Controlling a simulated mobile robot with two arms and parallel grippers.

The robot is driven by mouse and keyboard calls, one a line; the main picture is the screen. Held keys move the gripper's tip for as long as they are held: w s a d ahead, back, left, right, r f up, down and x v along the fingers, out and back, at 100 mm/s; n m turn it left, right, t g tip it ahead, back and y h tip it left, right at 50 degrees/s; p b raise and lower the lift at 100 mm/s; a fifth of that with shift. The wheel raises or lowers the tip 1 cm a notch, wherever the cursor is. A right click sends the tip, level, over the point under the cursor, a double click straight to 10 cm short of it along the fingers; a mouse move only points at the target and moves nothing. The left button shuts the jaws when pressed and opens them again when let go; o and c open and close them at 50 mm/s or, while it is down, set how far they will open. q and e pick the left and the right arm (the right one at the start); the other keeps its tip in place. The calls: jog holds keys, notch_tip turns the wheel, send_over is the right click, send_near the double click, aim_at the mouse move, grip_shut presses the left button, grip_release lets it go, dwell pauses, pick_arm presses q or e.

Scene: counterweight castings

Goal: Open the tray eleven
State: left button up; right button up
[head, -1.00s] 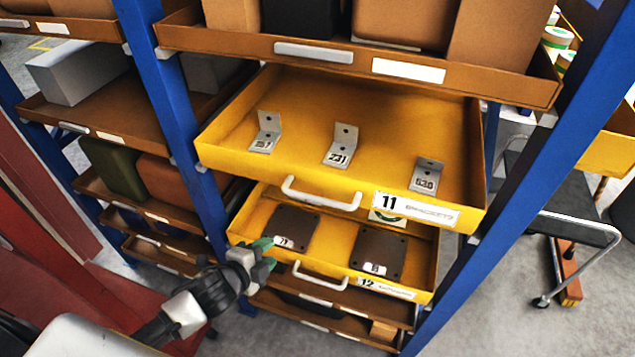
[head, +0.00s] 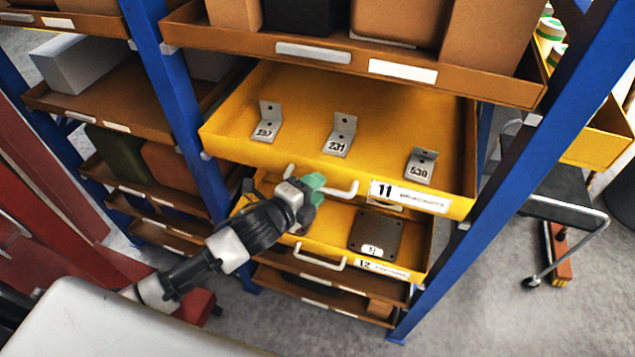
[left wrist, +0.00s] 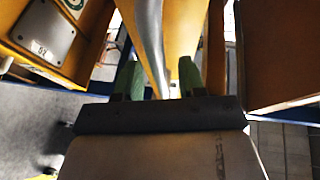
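Tray eleven (head: 350,83) is a yellow drawer, labelled 11 on its front, standing well out of the blue rack. It holds three grey metal brackets with number tags. Its white bar handle (head: 343,190) is partly hidden behind my left gripper (head: 314,188). That gripper has green fingertips and is at the handle's left part. In the left wrist view the two green fingers (left wrist: 160,78) stand apart, with the pale handle bar (left wrist: 150,30) running between them. I see gaps beside the bar, so the fingers are not closed on it. My right gripper is not in view.
A brown shelf (head: 455,82) with boxes is above. A blue upright (head: 480,215) stands close on the right. A chair or cart (head: 565,212) stands beyond it.

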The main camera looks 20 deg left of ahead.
pick_arm(q)
jog(key=shift+w+d+f, duration=0.15)
jog(key=shift+w+d, duration=0.1)
jog(key=shift+w, duration=0.25)
grip_shut()
